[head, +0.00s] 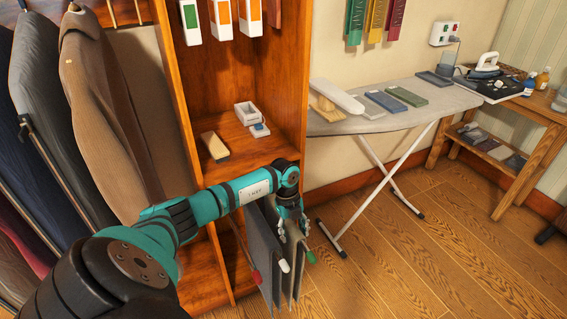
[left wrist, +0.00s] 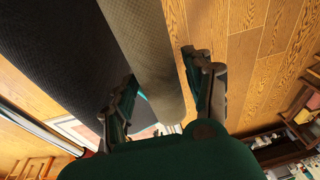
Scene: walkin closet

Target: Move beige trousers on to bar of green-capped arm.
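A rack of bar arms with coloured end caps stands low by the cabinet: red cap (head: 257,277), white cap (head: 284,266), green cap (head: 310,257). Dark grey cloth (head: 264,245) hangs from it; I cannot pick out beige trousers there. My left gripper (head: 291,222) is over the rack, near the white and green caps. In the left wrist view, a grey-beige cloth panel (left wrist: 146,45), likely the trousers, runs between the spread fingers of this gripper (left wrist: 160,95). A darker cloth (left wrist: 65,50) hangs to its left. Contact is unclear. My right gripper is not in view.
Jackets (head: 100,90) hang at the left. The wooden cabinet (head: 283,80) stands beside the rack, with a brush (head: 214,146) and white box (head: 247,113) on its shelf. An ironing board (head: 400,108) is at the right. The floor (head: 420,250) in front is clear.

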